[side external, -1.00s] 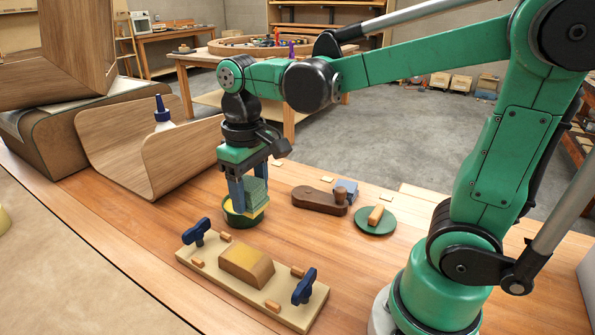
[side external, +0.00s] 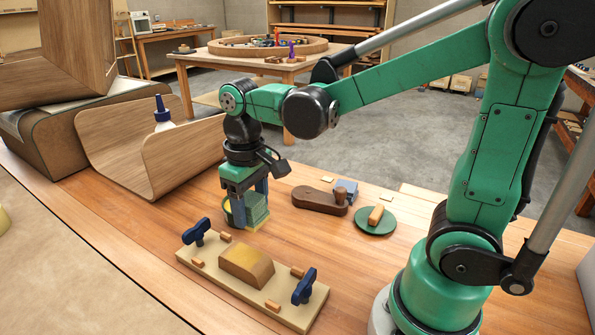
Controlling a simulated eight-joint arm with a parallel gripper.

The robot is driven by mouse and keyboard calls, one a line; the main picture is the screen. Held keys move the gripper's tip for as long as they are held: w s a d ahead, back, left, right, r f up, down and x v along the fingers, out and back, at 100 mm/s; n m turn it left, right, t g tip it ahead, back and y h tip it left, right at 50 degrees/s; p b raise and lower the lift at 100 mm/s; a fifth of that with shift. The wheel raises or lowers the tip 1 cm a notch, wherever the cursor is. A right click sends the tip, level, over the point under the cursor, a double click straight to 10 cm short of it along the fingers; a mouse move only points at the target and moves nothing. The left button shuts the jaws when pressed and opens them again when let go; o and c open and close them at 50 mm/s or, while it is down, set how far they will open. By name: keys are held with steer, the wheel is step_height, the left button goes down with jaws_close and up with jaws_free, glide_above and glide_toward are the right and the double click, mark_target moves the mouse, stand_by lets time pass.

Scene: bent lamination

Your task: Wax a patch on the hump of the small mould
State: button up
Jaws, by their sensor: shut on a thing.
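The small mould (side external: 246,267) is a wooden block with a rounded hump, its top a yellowish tan. It sits on a pale base board (side external: 205,262) with a blue knob at each end. My gripper (side external: 250,203) is shut on a green ribbed pad (side external: 256,207) with a yellow underside. It hangs upright behind the mould, apart from it. A round green tin (side external: 229,216) with yellow inside stands just left of the pad, partly hidden by a finger. Whether the pad touches the tin or table, I cannot tell.
A brown wooden tool (side external: 318,202) with a knob lies right of my gripper, a blue block (side external: 346,188) behind it. A green disc with a wooden handle (side external: 376,220) is further right. A bent wood shell (side external: 185,155) and a blue-capped bottle (side external: 162,113) stand at left.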

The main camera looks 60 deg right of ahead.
mark_target(250, 230)
steer(key=shift+f, duration=2.7)
steer(key=shift+a+r, duration=0.25)
steer(key=shift+a, duration=0.2)
steer(key=shift+c, duration=0.5)
steer(key=shift+a+f, duration=0.2)
steer(key=shift+a, duration=2.4)
steer(key=shift+d, duration=3.1)
steer(key=shift+a, duration=3)
steer(key=shift+d, duration=2.8)
steer(key=shift+d+r, duration=0.15)
steer(key=shift+d, duration=0.05)
steer(key=shift+s+r, duration=0.1)
steer(key=shift+r, duration=3.85)
